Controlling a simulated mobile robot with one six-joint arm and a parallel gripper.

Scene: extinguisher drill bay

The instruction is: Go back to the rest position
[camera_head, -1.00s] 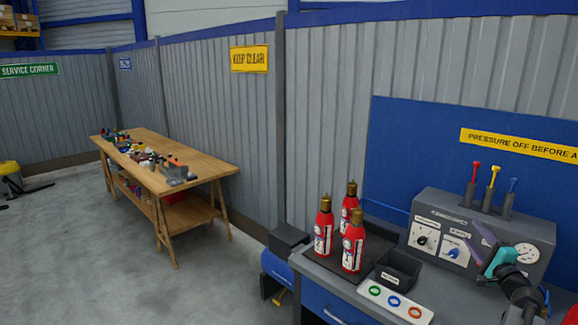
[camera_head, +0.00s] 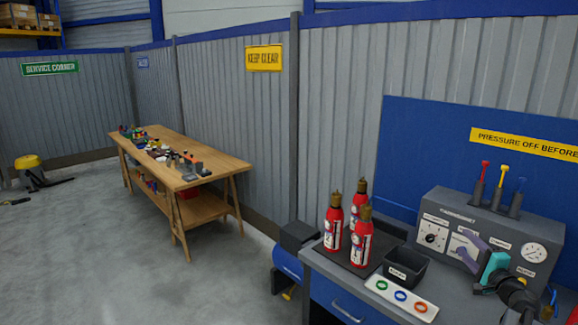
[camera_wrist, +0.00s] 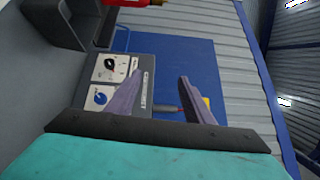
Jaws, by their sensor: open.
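My gripper (camera_head: 468,250) is at the lower right in the head view, in front of the grey control box (camera_head: 450,205). Its purple fingers stand apart with nothing between them. In the wrist view my gripper (camera_wrist: 160,98) is also open, with the control box (camera_wrist: 118,72) and the blue back panel (camera_wrist: 185,60) beyond its fingers. The gripper partly hides the box's middle dial in the head view.
Three red extinguishers (camera_head: 362,240) stand on a dark mat on the bench. A black bin (camera_head: 405,268) and a white strip with coloured rings (camera_head: 401,296) lie left of my gripper. A wooden table (camera_head: 215,160) stands far left; floor between is clear.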

